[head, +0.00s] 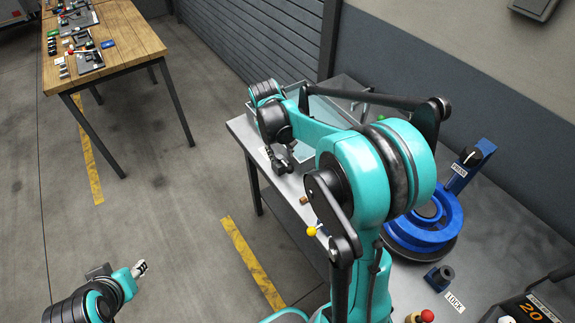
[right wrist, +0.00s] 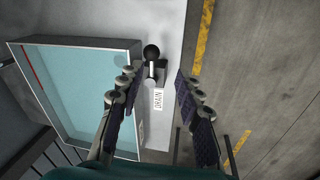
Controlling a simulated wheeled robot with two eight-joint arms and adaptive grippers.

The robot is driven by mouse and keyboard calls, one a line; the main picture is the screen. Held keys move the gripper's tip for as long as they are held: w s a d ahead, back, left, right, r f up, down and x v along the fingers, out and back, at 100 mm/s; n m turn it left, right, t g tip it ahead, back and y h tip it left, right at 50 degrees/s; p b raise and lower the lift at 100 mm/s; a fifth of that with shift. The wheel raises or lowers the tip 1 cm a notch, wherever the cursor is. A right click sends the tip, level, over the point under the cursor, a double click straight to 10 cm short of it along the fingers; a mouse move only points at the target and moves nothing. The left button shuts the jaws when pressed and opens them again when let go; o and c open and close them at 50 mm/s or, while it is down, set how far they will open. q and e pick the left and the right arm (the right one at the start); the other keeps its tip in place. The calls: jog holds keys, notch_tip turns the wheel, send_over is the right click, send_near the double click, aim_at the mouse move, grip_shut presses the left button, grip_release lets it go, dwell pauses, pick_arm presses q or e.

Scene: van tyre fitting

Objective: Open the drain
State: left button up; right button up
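In the right wrist view the drain lever (right wrist: 151,53), with a round black knob and a grey part below it, sits beside a water tank (right wrist: 138,110). A white label reading DRAIN (right wrist: 158,100) lies just below it. My right gripper (right wrist: 155,72) is open, its two fingers on either side of the lever and label, with no clear contact. In the head view my right gripper (head: 283,160) is over the bench's left edge beside the tank (head: 325,92), and the lever cannot be made out there. My left gripper (head: 139,268) is low at left, over the floor, far from the bench.
The metal bench (head: 490,245) also carries a blue round device (head: 425,232), a yellow ball knob (head: 311,231), a LOCK label (head: 455,302) and a red knob (head: 427,316). A wooden table (head: 125,42) with small parts stands at upper left. Floor between is clear.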

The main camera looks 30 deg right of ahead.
aim_at(289, 167)
jog(key=shift+g, duration=0.4)
jog(key=d+f+b, duration=0.1)
jog(key=f, duration=0.2)
jog(key=d+f, duration=0.1)
jog(key=f, duration=0.2)
jog(key=w+d+f+b, duration=0.1)
jog(key=f, duration=0.3)
jog(key=shift+d+b, duration=0.2)
jog(key=shift+b, duration=0.1)
grip_shut()
